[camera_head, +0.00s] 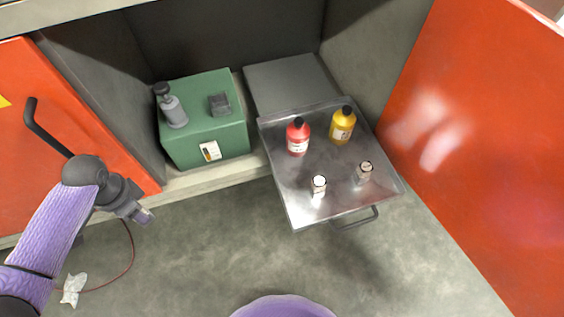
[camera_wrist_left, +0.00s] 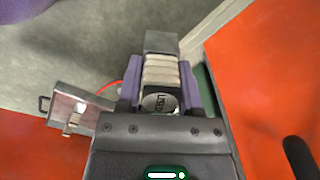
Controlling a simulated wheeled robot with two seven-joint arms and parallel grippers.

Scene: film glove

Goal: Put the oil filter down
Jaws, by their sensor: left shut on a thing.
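My left gripper (camera_head: 138,207) is at the left in the head view, in front of the cabinet and above the floor. It is shut. My right gripper is not in view.
A green box (camera_head: 182,150) carries a grey pump bottle (camera_head: 174,110) and dark block (camera_head: 220,103). A pulled-out metal tray (camera_head: 290,200) holds red (camera_head: 298,142) and yellow (camera_head: 342,128) bottles and two small bottles. Open orange doors (camera_head: 460,110) flank it. A crumpled white scrap (camera_head: 73,289) lies on the floor.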

